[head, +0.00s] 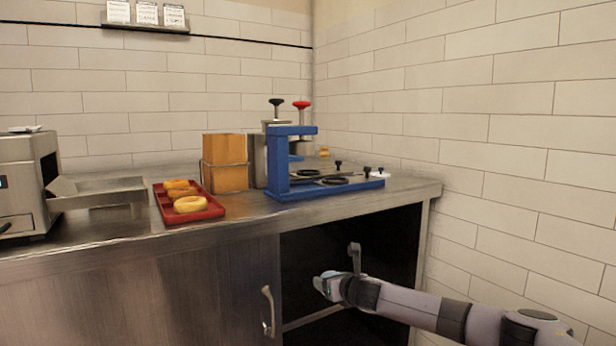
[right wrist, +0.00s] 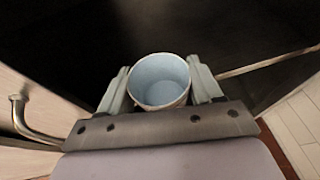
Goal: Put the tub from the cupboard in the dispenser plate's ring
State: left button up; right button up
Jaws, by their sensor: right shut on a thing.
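The tub (right wrist: 160,82) is a round cup, pale blue inside, seen from above in the right wrist view. My right gripper (right wrist: 159,70) is shut on it, with one finger on each side. My left gripper is not in view.
The steel counter (head: 120,232) overhangs the cupboard opening. A cupboard door with a handle (head: 268,311) is left of the opening. A red tray (head: 165,208) with bagels (head: 190,204), a wooden box (head: 226,163) and a steel machine (head: 22,185) stand on the counter. A tiled wall is at right.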

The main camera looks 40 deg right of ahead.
jog(key=s+a+n+y, duration=0.1)
jog(key=s+a, duration=0.6)
jog(key=a, duration=0.8)
jog(key=s+a+r+n+y, duration=0.1)
jog(key=s+a, duration=0.7)
jog(key=a, duration=0.8)
jog(key=s+a+n+y, duration=0.1)
jog(key=s+a, duration=0.6)
jog(key=a, duration=0.8)
jog(key=shift+s+a+r+t+y, duration=0.15)
jog(key=shift+s+a+t+y, duration=0.2)
jog(key=shift+y, duration=0.15)
jog(key=shift+w, duration=0.1)
